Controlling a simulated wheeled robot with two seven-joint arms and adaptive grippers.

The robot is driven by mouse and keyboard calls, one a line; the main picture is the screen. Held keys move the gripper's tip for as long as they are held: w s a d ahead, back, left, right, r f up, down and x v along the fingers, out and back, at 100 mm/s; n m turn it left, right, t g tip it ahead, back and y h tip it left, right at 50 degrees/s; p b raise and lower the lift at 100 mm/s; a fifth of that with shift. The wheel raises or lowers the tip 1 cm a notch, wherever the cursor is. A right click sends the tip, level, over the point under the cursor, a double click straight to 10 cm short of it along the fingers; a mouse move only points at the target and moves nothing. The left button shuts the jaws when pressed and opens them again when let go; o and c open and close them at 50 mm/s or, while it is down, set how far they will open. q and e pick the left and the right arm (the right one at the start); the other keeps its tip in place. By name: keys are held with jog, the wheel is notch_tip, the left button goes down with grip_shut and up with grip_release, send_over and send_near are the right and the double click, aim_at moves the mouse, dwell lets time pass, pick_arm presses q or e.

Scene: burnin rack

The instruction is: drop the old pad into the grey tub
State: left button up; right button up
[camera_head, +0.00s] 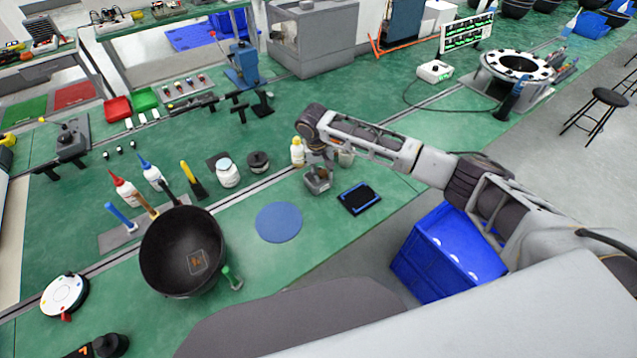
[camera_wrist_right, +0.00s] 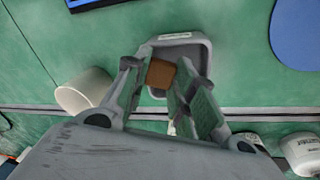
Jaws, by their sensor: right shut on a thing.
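The old pad is a small brown block (camera_wrist_right: 161,74), between the fingertips of my right gripper (camera_wrist_right: 163,88) in the right wrist view. The gripper is shut on it and holds it over the grey tub (camera_wrist_right: 203,55). In the head view the tub (camera_head: 317,186) stands on the green bench, directly below my right gripper (camera_head: 322,167). The fingers hide part of the tub. I cannot tell the exact height of the pad over the tub's floor. My left gripper is not in view.
A black and blue tray (camera_head: 359,198) lies right of the tub, and a blue round mat (camera_head: 279,222) lies to its left. A white cup (camera_wrist_right: 84,92) stands close by.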

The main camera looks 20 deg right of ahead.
jog(key=o, duration=0.7)
jog(key=shift+o, duration=0.2)
jog(key=shift+r, duration=0.1)
notch_tip(320, 180, up, 12)
jog(key=s+a, duration=0.1)
jog(key=shift+a, duration=0.35)
jog(key=shift+f, duration=0.2)
dwell(0.7)
